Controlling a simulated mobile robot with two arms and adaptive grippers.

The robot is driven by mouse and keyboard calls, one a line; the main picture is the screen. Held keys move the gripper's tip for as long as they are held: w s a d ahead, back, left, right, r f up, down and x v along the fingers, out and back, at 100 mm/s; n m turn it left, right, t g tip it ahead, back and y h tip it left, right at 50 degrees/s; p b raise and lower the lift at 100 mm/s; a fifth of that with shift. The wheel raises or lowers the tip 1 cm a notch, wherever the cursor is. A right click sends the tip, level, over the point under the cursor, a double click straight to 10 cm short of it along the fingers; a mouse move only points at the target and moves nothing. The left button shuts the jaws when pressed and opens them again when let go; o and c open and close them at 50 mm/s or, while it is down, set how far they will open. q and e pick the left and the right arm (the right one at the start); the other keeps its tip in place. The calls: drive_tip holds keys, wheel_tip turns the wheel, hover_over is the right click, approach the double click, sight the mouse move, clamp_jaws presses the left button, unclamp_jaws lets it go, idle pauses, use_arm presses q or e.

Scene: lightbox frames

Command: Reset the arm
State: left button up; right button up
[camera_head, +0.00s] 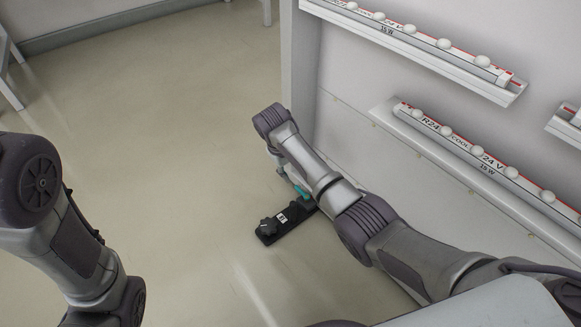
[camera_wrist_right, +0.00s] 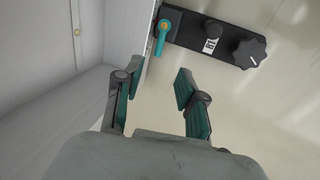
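My right arm reaches in from the lower right of the head view. Its gripper (camera_head: 284,174) is partly hidden by the wrist and points down near a black control panel (camera_head: 272,229). In the right wrist view the two teal-padded fingers (camera_wrist_right: 159,82) are spread apart with nothing between them. The panel (camera_wrist_right: 226,39) lies beyond the fingertips, with a teal lever (camera_wrist_right: 161,38), a small knob (camera_wrist_right: 212,28) and a larger round knob (camera_wrist_right: 250,51). My left arm (camera_head: 62,235) shows at the left of the head view; its gripper is out of view.
A white wall (camera_head: 345,130) stands at the right, close to my right arm. It carries rails (camera_head: 420,140) with light tubes labelled 24 V, 15 W and white bulbs. The pale floor (camera_head: 180,130) between my arms is clear. White furniture legs (camera_head: 9,75) show at the upper left.

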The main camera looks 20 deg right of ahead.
drive_tip(key=shift+a+r, duration=0.1)
drive_tip(key=shift+r, duration=0.45)
